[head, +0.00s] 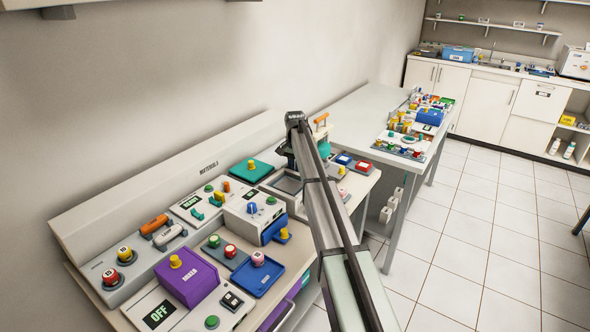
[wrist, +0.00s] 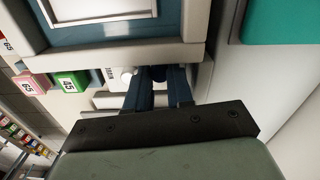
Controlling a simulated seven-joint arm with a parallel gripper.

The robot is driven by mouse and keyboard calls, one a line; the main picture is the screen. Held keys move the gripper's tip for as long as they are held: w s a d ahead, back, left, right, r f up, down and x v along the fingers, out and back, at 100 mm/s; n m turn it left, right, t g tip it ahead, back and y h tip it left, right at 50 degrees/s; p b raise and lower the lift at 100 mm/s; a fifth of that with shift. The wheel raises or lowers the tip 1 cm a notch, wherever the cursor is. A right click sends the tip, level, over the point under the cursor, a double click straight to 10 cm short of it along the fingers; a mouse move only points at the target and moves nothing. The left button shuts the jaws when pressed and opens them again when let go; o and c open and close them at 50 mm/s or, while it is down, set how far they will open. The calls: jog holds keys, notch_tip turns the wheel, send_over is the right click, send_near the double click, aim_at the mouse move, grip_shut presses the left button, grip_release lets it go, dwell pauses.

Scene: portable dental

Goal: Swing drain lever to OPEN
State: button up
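My gripper (wrist: 159,78) points down at a pale panel in front of a recessed basin (wrist: 197,55). Its two dark blue fingers stand a little apart, with a small dark round thing between their tips. I cannot tell whether they press on it. A small white knob (wrist: 127,75) is just left of the left finger, next to a partly hidden label that may read DRAIN. I cannot make out the lever itself or its position for certain. In the head view my arm hides the gripper and part of the panel, and the basin (head: 287,185) shows left of the arm.
A green block (wrist: 68,82) and a pink block (wrist: 30,85), both marked 65, sit left of the fingers. A teal pad (head: 252,171) lies behind the basin. A white box with a blue dial (head: 247,213) and a purple box (head: 187,280) stand nearer on the bench.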

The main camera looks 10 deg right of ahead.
grip_shut()
jog(key=shift+w+d+m, duration=0.25)
jog(key=shift+w+m, duration=0.2)
jog(key=shift+m, duration=0.75)
jog(key=shift+w+d+m, duration=0.2)
jog(key=shift+d+m, duration=0.05)
jog(key=shift+m, duration=0.55)
jog(key=shift+w+d+m, duration=0.15)
jog(key=shift+d+m, duration=0.05)
jog(key=shift+m, duration=0.6)
jog(key=shift+w+d+m, duration=0.2)
jog(key=shift+d+m, duration=0.05)
jog(key=shift+m, duration=0.55)
jog(key=shift+o, duration=2.2)
grip_release()
